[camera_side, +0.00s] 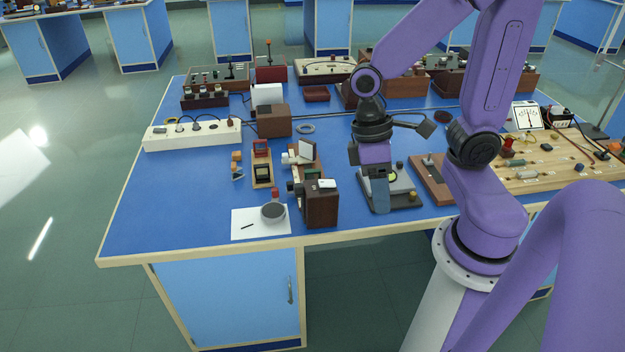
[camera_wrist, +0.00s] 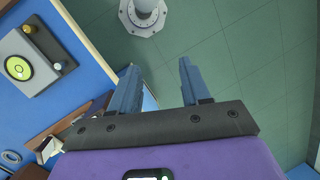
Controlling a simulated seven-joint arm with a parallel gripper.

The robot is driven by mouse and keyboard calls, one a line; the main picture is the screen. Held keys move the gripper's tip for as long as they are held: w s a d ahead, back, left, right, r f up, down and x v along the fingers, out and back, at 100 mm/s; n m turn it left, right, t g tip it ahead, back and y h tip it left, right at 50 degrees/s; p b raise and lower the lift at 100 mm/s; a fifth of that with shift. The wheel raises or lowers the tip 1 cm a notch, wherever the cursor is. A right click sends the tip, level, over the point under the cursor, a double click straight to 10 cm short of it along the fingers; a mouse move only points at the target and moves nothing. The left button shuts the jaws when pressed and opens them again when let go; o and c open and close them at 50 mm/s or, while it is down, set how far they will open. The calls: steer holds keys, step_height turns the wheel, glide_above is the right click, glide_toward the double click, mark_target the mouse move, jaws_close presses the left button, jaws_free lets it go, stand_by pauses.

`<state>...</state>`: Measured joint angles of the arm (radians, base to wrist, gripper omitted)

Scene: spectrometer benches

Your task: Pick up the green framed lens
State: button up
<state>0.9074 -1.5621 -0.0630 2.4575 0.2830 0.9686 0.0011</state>
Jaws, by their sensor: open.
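A small dark frame that looks green, likely the green framed lens (camera_side: 262,171), stands at the near end of a narrow wooden rack (camera_side: 262,184) in the side view. A red framed piece (camera_side: 261,148) stands at the rack's far end. My gripper (camera_side: 382,205) is well to the right of the rack, pointing down in front of a grey instrument. In the wrist view my gripper (camera_wrist: 157,66) has its two blue fingers apart with nothing between them. I cannot make out the lens in the wrist view.
A brown box device (camera_side: 320,205) stands right of the rack. A white paper with a round grey-topped piece (camera_side: 273,211) lies in front. The grey instrument (camera_wrist: 30,62) is left in the wrist view. A white power strip (camera_side: 192,134) lies behind left. The table's left front is clear.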

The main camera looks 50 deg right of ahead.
steer(key=w+d+f+m+g+y, duration=0.1)
steer(key=w+d+f+m+y, duration=0.2)
steer(key=w+m+y, duration=0.5)
steer(key=m+t, duration=1.4)
steer(key=m, duration=1.1)
glide_toward(309, 170)
steer(key=shift+y, duration=0.3)
steer(key=x, duration=0.5)
steer(key=shift+w+a+f, duration=0.15)
steer(key=shift+w+f, duration=0.05)
steer(key=shift+x, duration=2.75)
jaws_close()
